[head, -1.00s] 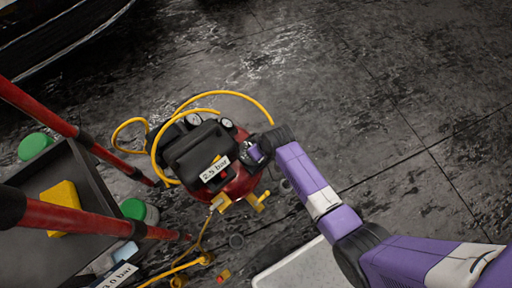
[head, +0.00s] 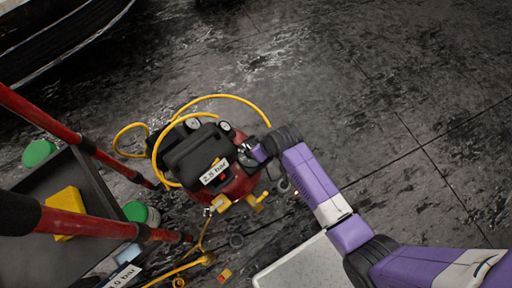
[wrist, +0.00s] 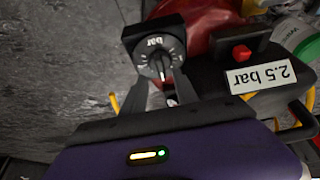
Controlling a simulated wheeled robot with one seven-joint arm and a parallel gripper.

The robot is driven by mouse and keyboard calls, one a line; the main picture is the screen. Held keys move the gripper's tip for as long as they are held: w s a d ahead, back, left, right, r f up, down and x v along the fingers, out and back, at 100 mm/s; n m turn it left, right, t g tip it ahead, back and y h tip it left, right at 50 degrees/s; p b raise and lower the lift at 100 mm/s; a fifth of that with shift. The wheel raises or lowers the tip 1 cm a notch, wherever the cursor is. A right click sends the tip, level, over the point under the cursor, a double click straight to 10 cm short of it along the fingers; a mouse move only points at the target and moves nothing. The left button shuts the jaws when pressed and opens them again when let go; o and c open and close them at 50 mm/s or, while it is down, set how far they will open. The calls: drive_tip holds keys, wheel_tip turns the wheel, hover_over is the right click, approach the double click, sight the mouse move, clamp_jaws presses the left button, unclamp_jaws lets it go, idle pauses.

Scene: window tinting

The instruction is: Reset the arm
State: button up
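A red compressor (head: 235,187) with black housings stands on the floor left of the middle in the head view. My gripper (head: 258,152) is at its right side, by the gauges. In the wrist view, a round black dial marked "bar" (wrist: 158,58) is just ahead of my gripper (wrist: 162,80). The two dark fingers stand apart, with a gap between their tips in front of the dial. Whether they touch the dial is unclear. A "2.5 bar" label (wrist: 262,76) and a red switch (wrist: 241,52) are to the right.
A yellow hose (head: 222,97) loops over the compressor. A dark tray (head: 40,240) with a yellow sponge (head: 65,212) and red poles (head: 95,226) are at the left. A pale grey panel (head: 305,265) is at the bottom. The wet dark floor (head: 400,80) is clear at upper right.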

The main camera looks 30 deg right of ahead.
drive_tip(key=shift+s+r, duration=0.15)
drive_tip(key=shift+r, duration=0.25)
